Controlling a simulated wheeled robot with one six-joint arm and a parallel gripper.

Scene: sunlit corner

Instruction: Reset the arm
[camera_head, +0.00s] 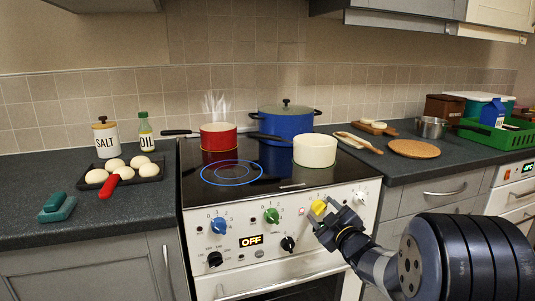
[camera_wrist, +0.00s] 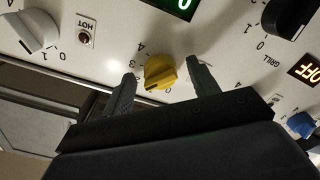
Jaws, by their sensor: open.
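My gripper (camera_head: 328,217) is at the stove's front panel (camera_head: 282,262), beside the yellow knob (camera_head: 319,207). In the wrist view my gripper (camera_wrist: 160,82) is open, with one finger on each side of the yellow knob (camera_wrist: 160,71). Gaps show between the fingers and the knob, so it is not gripped. My arm comes in from the lower right of the head view. The knob is partly hidden by the gripper in the head view.
The stove bears a red steaming pot (camera_head: 218,137), a blue pot (camera_head: 286,124) and a white pot (camera_head: 315,150). Blue, green and black knobs line the panel left of my gripper. A white knob (camera_head: 360,197) is to its right. The counter's front edge runs either side.

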